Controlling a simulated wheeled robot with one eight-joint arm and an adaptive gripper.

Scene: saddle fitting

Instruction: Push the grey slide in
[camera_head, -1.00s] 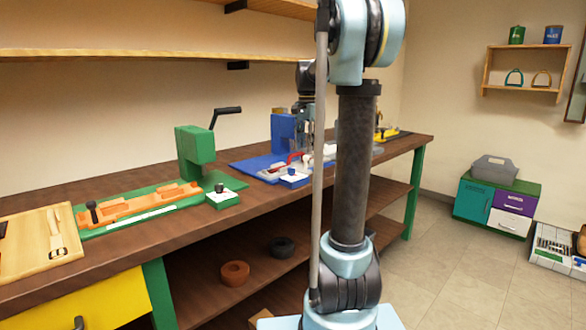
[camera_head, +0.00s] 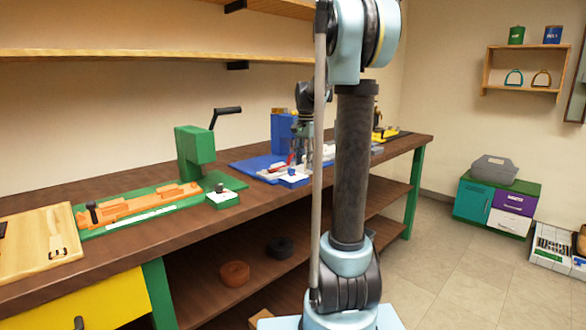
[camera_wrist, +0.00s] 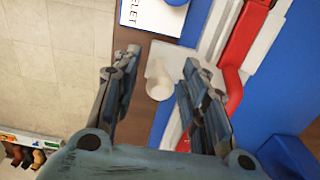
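The blue fixture (camera_head: 254,165) stands at the far part of the bench, with a red handle (camera_wrist: 236,50) and pale grey-white parts (camera_wrist: 214,38) along it. A pale knob-like piece (camera_wrist: 158,80) sticks out towards the bench edge; I cannot tell if it belongs to the grey slide. My gripper (camera_wrist: 156,76) is open, with the pale piece between its fingers and no clear grip on it. In the head view my gripper (camera_head: 303,154) is low over the fixture and hides part of it.
A blue block with a white label (camera_wrist: 150,16) sits close to my fingers. A green press (camera_head: 195,152) and an orange fixture (camera_head: 140,205) stand further left on the bench (camera_head: 225,222). A wooden board (camera_head: 38,243) lies at far left.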

